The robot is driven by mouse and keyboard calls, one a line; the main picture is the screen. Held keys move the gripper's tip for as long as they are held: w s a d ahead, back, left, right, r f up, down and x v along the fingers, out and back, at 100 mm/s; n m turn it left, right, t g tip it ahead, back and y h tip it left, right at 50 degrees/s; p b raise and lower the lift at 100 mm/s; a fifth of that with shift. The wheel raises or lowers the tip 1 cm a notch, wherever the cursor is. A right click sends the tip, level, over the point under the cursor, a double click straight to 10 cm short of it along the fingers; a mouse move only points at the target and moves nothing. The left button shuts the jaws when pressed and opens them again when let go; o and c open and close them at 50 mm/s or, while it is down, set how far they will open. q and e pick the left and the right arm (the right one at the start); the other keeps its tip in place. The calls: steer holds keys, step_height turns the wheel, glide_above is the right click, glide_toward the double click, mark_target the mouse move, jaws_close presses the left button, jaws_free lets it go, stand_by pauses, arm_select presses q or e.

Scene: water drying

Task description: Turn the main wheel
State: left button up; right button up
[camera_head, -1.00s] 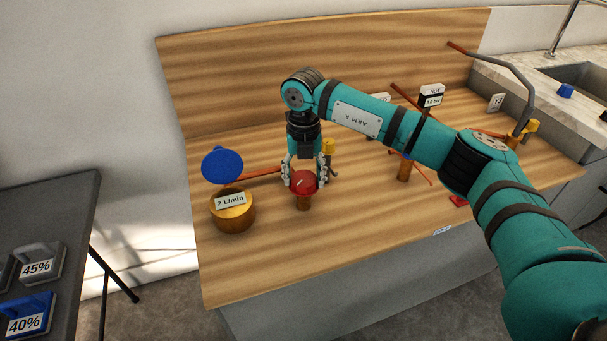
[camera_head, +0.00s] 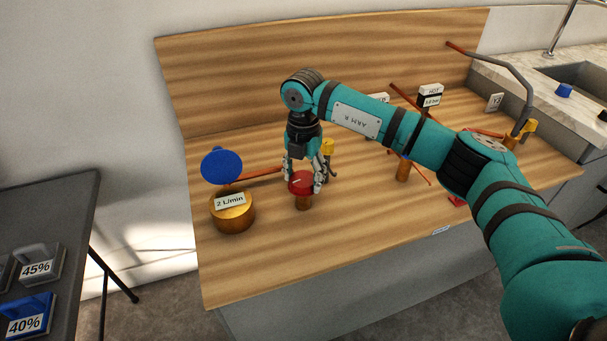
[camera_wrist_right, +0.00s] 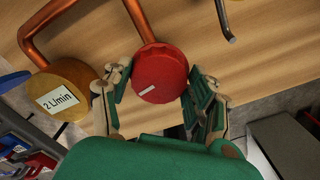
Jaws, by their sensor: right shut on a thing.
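The red main wheel (camera_head: 301,184) stands on a short copper post on the wooden worktop and has a small white mark on its top. My right gripper (camera_head: 303,182) reaches down from above, with its fingers on both sides of the wheel, shut on it. The right wrist view shows the wheel (camera_wrist_right: 159,72) between the green finger pads of the gripper (camera_wrist_right: 158,90). The left gripper is not in view.
A brass cylinder labelled 2 L/min (camera_head: 232,213) and a blue disc (camera_head: 221,165) stand left of the wheel. A yellow-handled tap (camera_head: 328,147) is close behind it. Copper pipes run along the worktop (camera_head: 350,240). A dark table (camera_head: 75,220) with labelled weights stands at left.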

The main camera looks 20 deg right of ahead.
mark_target(304, 178)
steer(key=shift+r, duration=0.1)
steer(key=o, duration=1.2)
step_height(304, 178, up, 12)
